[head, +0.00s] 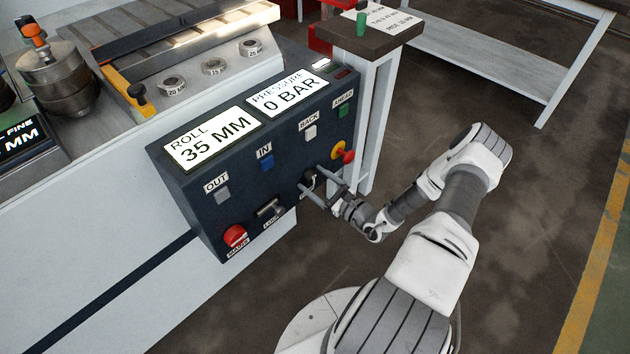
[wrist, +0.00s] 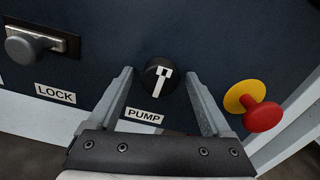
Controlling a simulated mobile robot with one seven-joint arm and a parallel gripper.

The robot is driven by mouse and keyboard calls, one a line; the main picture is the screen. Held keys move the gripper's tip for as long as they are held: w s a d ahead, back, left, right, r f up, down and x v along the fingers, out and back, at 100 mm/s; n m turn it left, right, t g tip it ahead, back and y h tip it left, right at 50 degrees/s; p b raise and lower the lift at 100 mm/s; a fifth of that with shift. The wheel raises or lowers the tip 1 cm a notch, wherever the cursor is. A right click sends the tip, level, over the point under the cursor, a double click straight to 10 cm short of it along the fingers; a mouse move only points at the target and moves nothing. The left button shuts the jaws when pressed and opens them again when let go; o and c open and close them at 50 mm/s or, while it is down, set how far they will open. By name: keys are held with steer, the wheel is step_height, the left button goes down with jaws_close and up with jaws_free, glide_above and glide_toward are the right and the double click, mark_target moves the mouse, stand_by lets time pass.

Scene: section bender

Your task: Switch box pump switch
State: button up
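The pump switch (wrist: 158,78) is a round black rotary knob with a white pointer bar, on the dark control box above a white PUMP label (wrist: 144,115). In the wrist view the pointer stands nearly upright, leaning slightly. My gripper (wrist: 160,85) is open, with one finger on each side of the knob and a visible gap to both. In the head view my gripper (head: 314,184) is at the lower right of the switch box (head: 205,185), and its fingers partly hide the knob and its label. The displays read ROLL 35 MM and PRESSURE 0 BAR.
A red emergency button on a yellow base (head: 343,152) is close to the right of my gripper. The LOCK slider (head: 269,208) and red MAINS knob (head: 235,236) are to the left. OUT, IN, BACK and AHEAD buttons are above. A small stand (head: 370,45) rises behind the box's right side.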

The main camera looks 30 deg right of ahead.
jaws_close()
steer(key=shift+m, duration=0.4)
steer(key=m+p, duration=0.1)
steer(key=m, duration=0.3)
steer(key=shift+m, duration=0.4)
steer(key=m, duration=0.6)
steer(key=shift+p, duration=0.4)
steer(key=shift+m, duration=0.3)
steer(key=shift+o, duration=0.3)
jaws_free()
